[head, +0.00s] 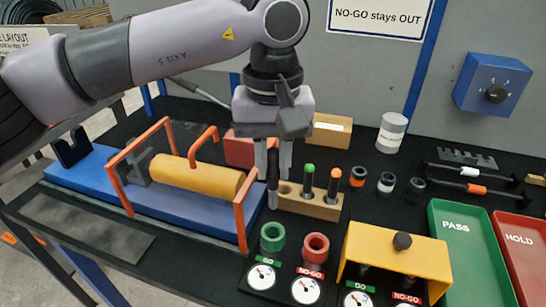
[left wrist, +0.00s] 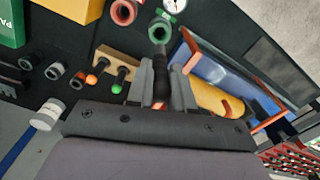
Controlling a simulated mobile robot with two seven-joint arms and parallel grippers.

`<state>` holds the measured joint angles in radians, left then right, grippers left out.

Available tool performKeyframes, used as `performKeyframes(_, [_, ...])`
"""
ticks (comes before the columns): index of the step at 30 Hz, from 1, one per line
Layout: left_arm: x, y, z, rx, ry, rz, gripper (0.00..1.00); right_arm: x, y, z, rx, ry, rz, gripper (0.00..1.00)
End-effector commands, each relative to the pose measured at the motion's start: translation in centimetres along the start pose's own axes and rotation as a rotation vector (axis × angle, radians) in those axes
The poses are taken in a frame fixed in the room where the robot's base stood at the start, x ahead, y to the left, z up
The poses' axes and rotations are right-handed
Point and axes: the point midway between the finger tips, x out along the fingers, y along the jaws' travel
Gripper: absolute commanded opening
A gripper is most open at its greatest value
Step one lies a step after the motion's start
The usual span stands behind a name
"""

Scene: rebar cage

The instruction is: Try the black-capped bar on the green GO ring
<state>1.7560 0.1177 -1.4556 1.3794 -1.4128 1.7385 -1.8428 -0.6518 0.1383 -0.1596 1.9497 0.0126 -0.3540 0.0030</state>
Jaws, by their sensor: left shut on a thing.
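My left gripper (head: 272,165) points down and is shut on the black-capped bar (head: 273,193). The bar hangs upright at the left end of the wooden block, its grey lower end showing. In the left wrist view the bar (left wrist: 160,63) sits between the fingers, apart from the block. The green GO ring (head: 272,237) stands in front of the bar, nearer the viewer, above a dial gauge; the bar is not in it. The ring also shows in the left wrist view (left wrist: 162,30). My right gripper is not in view.
The wooden block (head: 318,208) holds a green-capped and an orange-capped bar. The red NO-GO ring (head: 315,247) is right of the green one. An orange frame (head: 241,220) stands close left of the bar. A yellow cover (head: 385,255) and green PASS tray (head: 462,250) are right.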

Motion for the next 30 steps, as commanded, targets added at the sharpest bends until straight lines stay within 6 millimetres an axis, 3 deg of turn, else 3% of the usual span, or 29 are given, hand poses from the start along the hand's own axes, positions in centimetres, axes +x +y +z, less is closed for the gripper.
performKeyframes(16, [5.0, 0.0, 0.0, 0.0, 0.001, 0.0, 0.0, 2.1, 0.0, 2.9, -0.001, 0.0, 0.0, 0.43])
performKeyframes(30, [5.6, 0.0, 0.0, 0.0, 0.001, 0.001, 0.0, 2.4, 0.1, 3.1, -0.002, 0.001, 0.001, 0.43])
